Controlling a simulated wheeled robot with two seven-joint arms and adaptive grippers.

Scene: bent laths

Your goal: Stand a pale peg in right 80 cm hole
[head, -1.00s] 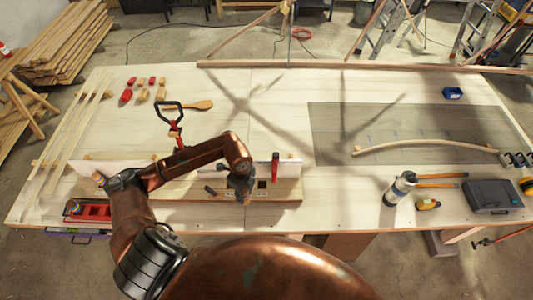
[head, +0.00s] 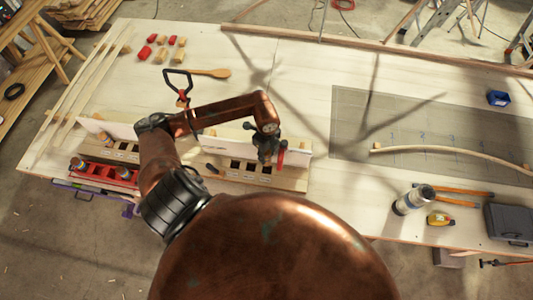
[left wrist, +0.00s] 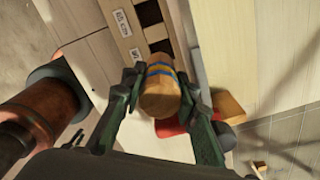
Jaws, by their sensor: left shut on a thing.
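My left gripper (head: 266,158) is over the right end of the right jig board (head: 292,180). In the left wrist view, its two dark fingers (left wrist: 160,88) are shut on a pale wooden peg (left wrist: 160,98) with blue and yellow bands. Dark square holes (left wrist: 160,45) lie in a row beyond the peg, with small printed labels (left wrist: 136,54) beside them. The board shows below the peg, and I cannot tell how high the peg is above it. The peg is hidden in the head view. My right gripper is out of view.
A red clamp (head: 280,157) stands close beside the left gripper. A white upright strip (head: 298,146) runs behind the holes. A left jig board (head: 128,157) and a red tray (head: 95,170) with pegs lie to the left.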

